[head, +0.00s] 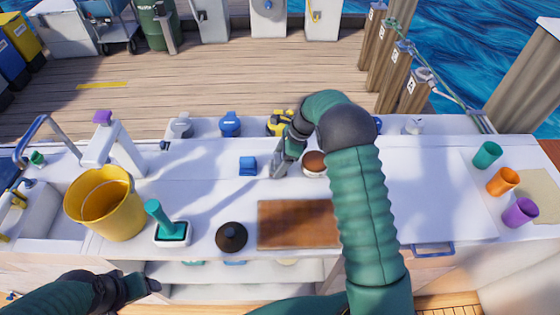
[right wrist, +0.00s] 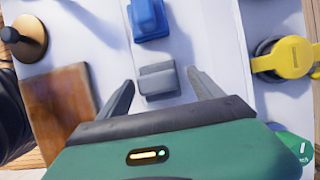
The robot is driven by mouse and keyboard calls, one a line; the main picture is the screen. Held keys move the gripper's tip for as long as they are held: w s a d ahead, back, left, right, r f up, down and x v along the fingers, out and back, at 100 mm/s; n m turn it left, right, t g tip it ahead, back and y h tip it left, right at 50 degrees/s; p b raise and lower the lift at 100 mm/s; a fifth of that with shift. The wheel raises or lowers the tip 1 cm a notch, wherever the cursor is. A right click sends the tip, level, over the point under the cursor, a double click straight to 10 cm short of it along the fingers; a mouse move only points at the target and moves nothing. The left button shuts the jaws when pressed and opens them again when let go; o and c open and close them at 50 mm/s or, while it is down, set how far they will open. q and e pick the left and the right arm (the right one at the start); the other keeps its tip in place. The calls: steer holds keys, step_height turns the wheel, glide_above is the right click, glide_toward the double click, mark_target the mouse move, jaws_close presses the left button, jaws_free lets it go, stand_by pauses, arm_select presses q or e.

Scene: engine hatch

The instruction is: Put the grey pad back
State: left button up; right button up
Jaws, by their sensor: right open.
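The grey pad (right wrist: 158,82) is a small grey block on the white counter in the right wrist view. It lies between the spread fingers of my right gripper (right wrist: 162,92), with gaps on both sides. In the head view my right gripper (head: 277,166) is low over the middle of the counter, and the pad is hard to tell from its fingers. A similar blue block (head: 248,166) sits just left of it, also in the right wrist view (right wrist: 148,20). My left gripper (head: 140,287) is at the lower left, in front of the counter; its jaws are unclear.
A brown-topped round container (head: 315,163) stands close right of my right gripper. A brown board (head: 285,224), black knobbed object (head: 231,237), teal-handled tool (head: 160,216) and yellow bucket (head: 105,205) are on the counter. Coloured cups (head: 503,181) stand far right.

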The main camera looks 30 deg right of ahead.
steer(key=v, duration=1.2)
steer(key=shift+p, duration=0.4)
